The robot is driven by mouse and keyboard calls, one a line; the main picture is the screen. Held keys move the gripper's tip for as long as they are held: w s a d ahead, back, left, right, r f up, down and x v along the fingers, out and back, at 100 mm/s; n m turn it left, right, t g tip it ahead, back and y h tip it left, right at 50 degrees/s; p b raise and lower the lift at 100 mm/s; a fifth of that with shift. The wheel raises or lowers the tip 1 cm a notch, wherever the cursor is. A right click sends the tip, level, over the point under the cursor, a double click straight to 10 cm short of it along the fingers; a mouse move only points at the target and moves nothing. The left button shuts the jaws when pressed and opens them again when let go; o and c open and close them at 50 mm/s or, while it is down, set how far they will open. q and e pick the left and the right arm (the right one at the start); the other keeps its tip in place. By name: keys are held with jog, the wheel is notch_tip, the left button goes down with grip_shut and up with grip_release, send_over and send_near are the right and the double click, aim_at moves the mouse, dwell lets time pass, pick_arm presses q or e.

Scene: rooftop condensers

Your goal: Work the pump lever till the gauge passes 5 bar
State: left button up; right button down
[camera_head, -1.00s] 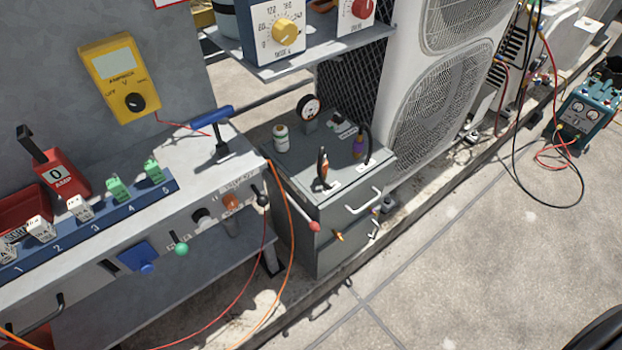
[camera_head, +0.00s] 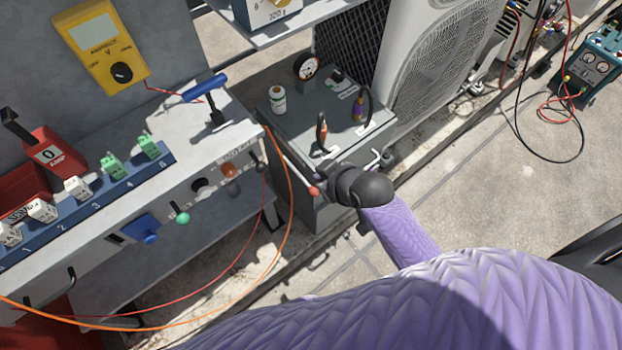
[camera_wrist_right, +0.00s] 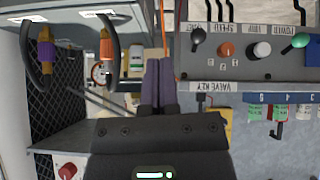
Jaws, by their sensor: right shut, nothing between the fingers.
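A round white-faced gauge (camera_head: 307,66) stands at the back of a grey cabinet top (camera_head: 290,118); its needle is too small to read. A thin grey lever with a red ball end (camera_head: 313,190) slants along the cabinet's left front; it looks like the pump lever. My right gripper (camera_head: 338,184) reaches in just right of the red ball; its dark wrist hides part of the cabinet front. I cannot tell whether it touches the lever. In the right wrist view its fingers (camera_wrist_right: 159,82) are together and empty, with the gauge (camera_wrist_right: 97,72) beyond. My left gripper is out of view.
An orange hose (camera_head: 285,215) loops in front.

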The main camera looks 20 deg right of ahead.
jog(key=b, duration=0.7)
send_over(304, 181)
jog(key=s, duration=0.1)
notch_tip(304, 181, down, 8)
jog(key=shift+s+d+f+b, duration=0.1)
jog(key=shift+s+f+b, duration=0.2)
jog(key=shift+f, duration=0.2)
jog(key=shift+s+d+f+b, duration=0.15)
jog(key=shift+s+f, duration=0.1)
jog(key=shift+f, duration=0.25)
jog(key=shift+s+d+f, duration=0.15)
jog(key=shift+s+f, duration=0.15)
jog(key=shift+f, duration=0.1)
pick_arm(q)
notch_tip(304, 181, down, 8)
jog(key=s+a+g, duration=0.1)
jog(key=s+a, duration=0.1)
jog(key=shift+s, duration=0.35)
pick_arm(e)
jog(key=shift+s, duration=0.1)
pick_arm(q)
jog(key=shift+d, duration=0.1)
